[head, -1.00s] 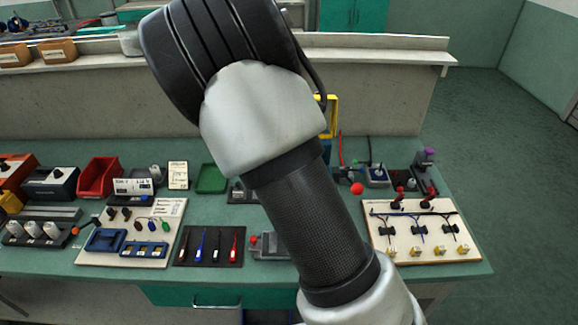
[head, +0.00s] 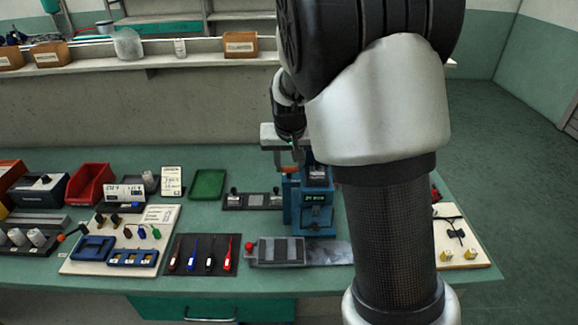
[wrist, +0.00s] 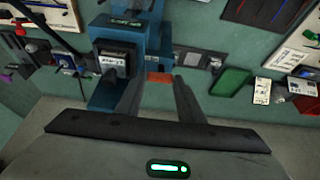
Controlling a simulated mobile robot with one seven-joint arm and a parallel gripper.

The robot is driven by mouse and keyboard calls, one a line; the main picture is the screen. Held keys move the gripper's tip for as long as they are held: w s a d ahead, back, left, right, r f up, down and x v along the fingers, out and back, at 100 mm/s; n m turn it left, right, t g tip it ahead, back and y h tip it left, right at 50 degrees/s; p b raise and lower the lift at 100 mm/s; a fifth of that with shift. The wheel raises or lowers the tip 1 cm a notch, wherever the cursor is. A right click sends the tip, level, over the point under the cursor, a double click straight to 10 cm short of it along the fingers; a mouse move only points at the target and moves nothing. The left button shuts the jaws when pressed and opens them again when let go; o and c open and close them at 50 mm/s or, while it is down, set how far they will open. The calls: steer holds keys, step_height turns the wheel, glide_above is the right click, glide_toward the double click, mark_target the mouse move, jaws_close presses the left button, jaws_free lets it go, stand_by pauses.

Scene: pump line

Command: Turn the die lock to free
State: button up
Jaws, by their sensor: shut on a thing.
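A blue press (head: 312,205) with a small green-lettered label stands on the bench, left of my arm in the head view. In the wrist view the press (wrist: 108,92) fills the upper middle, with a dark square block on it. My gripper (wrist: 158,80) is at the side of the press, its two fingers on either side of a small red-orange piece, which I take to be the die lock (wrist: 160,77). My gripper is shut on it. In the head view my gripper (head: 291,155) is small and the piece is hard to make out. The lock's marking is not readable.
A grey vise-like fixture (head: 281,251) with a red knob lies in front of the press. A green tray (head: 208,184), a dark mat with screwdrivers (head: 202,254) and a red bin (head: 89,183) are to the left. My arm hides much of the bench's right side.

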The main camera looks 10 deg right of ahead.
stand_by(0.3)
steer(key=o, duration=1.1)
steer(key=shift+c, duration=0.2)
steer(key=p+v, duration=0.1)
steer(key=v, duration=1.6)
steer(key=shift+r, duration=0.3)
